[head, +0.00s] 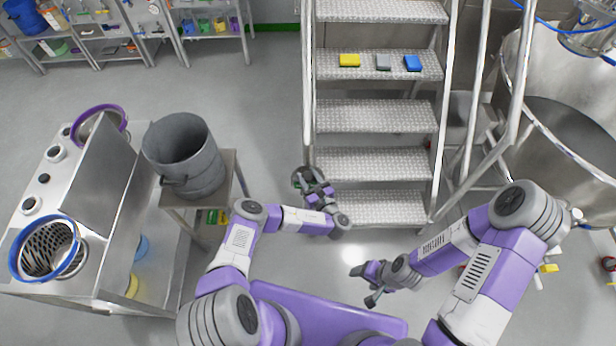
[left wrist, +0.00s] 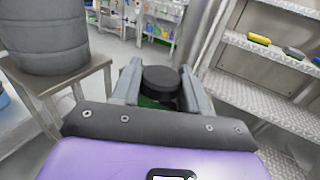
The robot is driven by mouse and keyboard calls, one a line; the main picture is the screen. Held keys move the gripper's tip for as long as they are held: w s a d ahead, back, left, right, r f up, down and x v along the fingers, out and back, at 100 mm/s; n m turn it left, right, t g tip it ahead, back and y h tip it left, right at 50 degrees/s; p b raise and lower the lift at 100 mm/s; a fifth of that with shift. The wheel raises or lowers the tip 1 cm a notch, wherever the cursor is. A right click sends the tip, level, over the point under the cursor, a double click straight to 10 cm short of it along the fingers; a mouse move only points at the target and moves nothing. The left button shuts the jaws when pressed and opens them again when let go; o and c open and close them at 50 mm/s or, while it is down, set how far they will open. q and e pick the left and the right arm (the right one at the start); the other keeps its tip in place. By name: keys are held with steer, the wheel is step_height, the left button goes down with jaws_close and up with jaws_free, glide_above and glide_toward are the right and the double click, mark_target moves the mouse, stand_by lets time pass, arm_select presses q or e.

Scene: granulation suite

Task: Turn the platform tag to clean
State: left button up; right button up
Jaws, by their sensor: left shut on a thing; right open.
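The platform tag appears to be the small dark round knob (head: 297,178) by the foot of the stairs' left rail; a bit of green shows at it. In the left wrist view the black knob (left wrist: 162,80) sits between the fingers, with green below it. My left gripper (head: 309,180) is shut on this knob, and its fingers (left wrist: 160,90) touch both sides. The tag's face and any lettering are hidden. My right gripper (head: 364,284) is open and empty above the floor, right of and nearer than the left one.
Metal stairs (head: 375,115) rise ahead, with yellow (head: 349,60), grey (head: 383,62) and blue (head: 412,63) blocks on a step. A grey bucket (head: 184,155) stands on a small table at left, beside a steel bench (head: 100,215). A large vessel (head: 560,110) stands right. Floor left of the stairs is clear.

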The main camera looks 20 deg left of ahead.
arm_select(q)
steer(key=shift+s+f, duration=0.15)
steer(key=shift+f, duration=0.1)
steer(key=o, duration=0.8)
steer(key=shift+o, duration=1.1)
steer(key=shift+r, duration=0.1)
